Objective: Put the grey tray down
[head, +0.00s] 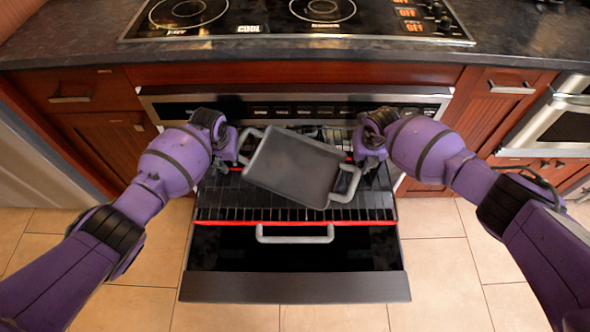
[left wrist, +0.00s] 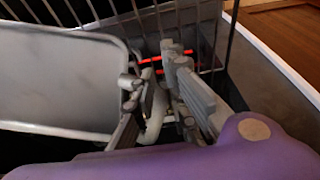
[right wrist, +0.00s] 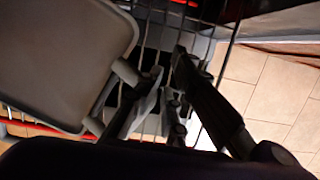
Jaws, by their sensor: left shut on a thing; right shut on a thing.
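The grey tray (head: 295,168), a flat rectangle with a loop handle at each end, is turned askew over the black wire rack (head: 225,205) of the open oven. My left gripper (head: 238,155) is shut on its left handle, which shows between the fingers in the left wrist view (left wrist: 155,85). My right gripper (head: 366,155) is shut at the right handle, and the tray's plate (right wrist: 65,60) shows beside its fingers in the right wrist view. The tray looks empty. I cannot tell whether its underside touches the rack.
The open oven door (head: 295,287) sticks out toward me below the rack, with a grey handle (head: 295,234). A glowing red line runs along the rack's front. The stove top (head: 290,20) and dark counter (head: 520,45) are above, behind the tray. Rack shows free in front of the tray.

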